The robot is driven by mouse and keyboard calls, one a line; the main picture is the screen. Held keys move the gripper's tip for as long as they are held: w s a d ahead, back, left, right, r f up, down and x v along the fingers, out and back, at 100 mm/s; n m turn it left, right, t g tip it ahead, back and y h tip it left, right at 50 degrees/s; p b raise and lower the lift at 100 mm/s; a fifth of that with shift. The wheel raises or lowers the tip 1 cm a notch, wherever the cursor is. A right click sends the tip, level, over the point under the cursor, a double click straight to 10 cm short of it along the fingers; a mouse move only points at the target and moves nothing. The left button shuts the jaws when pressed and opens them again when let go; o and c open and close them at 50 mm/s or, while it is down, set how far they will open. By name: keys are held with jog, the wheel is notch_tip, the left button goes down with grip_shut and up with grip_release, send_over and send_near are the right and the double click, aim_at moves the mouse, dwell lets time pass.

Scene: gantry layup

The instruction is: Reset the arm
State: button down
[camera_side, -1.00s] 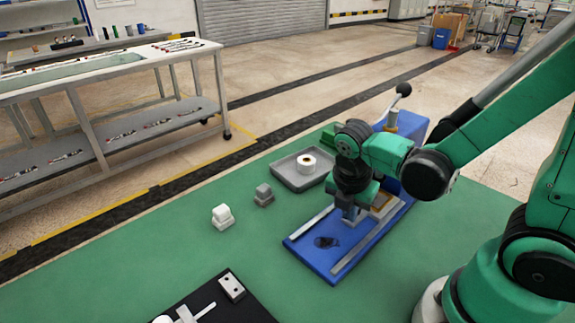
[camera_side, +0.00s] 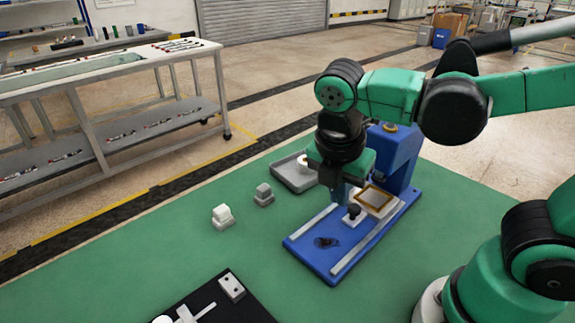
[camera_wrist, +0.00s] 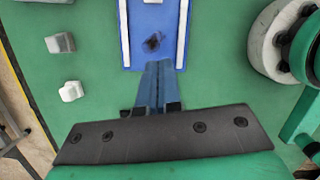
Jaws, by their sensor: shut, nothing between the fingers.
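My gripper (camera_side: 341,194) hangs pointing down over the blue fixture (camera_side: 306,253), its fingers shut and empty. In the wrist view its shut fingers (camera_wrist: 158,68) show over the near part of the fixture's base (camera_wrist: 151,58). In the side view, just right of the fingers, a black knob (camera_side: 354,213) stands on a light carriage with a tan-framed plate (camera_side: 374,197). The fingers look apart from the knob, above it.
A grey tray (camera_side: 284,179) with a white roll (camera_side: 303,163) stands behind the fixture, partly hidden by my gripper. A grey block (camera_side: 264,195) and a white block (camera_side: 222,217) stand to the left. A black plate with a lever (camera_side: 238,303) lies in front. The green mat between is clear.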

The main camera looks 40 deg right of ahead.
jog(key=w+d+m+t+y, duration=0.1)
jog(key=m+t, duration=0.1)
jog(key=m, duration=0.4)
jog(key=w+d+m+t, duration=0.1)
jog(key=m+t, duration=0.1)
jog(key=m, duration=0.5)
jog(key=w+d+r+m+t+y, duration=0.1)
jog(key=m+t, duration=0.1)
jog(key=m, duration=0.5)
jog(key=shift+w+t+y, duration=0.25)
jog(key=shift+t+y, duration=0.05)
